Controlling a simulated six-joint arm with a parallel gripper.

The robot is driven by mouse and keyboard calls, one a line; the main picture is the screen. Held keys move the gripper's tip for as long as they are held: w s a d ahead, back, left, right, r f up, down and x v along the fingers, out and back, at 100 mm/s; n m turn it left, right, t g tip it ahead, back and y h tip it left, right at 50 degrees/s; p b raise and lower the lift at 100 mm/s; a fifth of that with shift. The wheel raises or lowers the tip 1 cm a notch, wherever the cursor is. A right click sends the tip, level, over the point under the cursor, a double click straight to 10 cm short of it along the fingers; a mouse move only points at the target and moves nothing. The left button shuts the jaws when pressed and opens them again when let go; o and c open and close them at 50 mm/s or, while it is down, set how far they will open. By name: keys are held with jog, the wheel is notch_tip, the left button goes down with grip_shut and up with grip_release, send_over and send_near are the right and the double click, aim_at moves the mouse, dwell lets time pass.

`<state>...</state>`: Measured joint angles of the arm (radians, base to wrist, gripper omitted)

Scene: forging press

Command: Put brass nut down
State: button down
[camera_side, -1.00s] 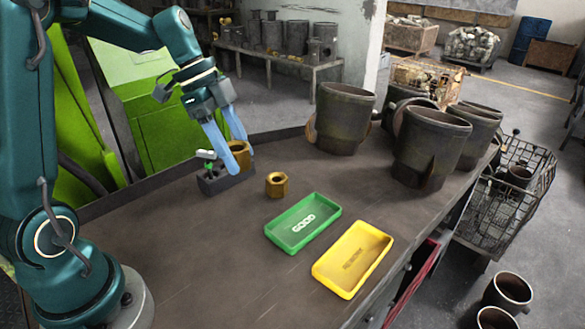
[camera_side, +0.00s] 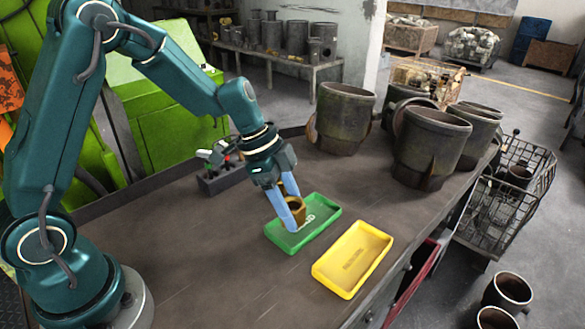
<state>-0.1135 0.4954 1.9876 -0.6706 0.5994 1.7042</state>
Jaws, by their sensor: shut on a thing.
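My gripper (camera_side: 290,211) points down over the green tray (camera_side: 328,226) and is shut on a brass nut (camera_side: 298,209). The nut sits between the blue fingers, partly covered by them. The fingertips overlap the tray's floor near its left end; I cannot tell whether the nut touches the floor. The tray's "GOOD" lettering is partly covered. A second brass nut seen earlier on the bench does not show now; its spot is behind my gripper.
The yellow tray (camera_side: 386,250) is empty, to the right of the green one. A dark block (camera_side: 222,181) with small posts stands behind, to the left. Large dark metal vessels (camera_side: 430,150) fill the back right of the bench (camera_side: 200,250). The front left is clear.

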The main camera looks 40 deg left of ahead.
jog(key=shift+f, duration=1.55)
jog(key=shift+f, duration=0.15)
jog(key=shift+c, duration=1.2)
grip_release()
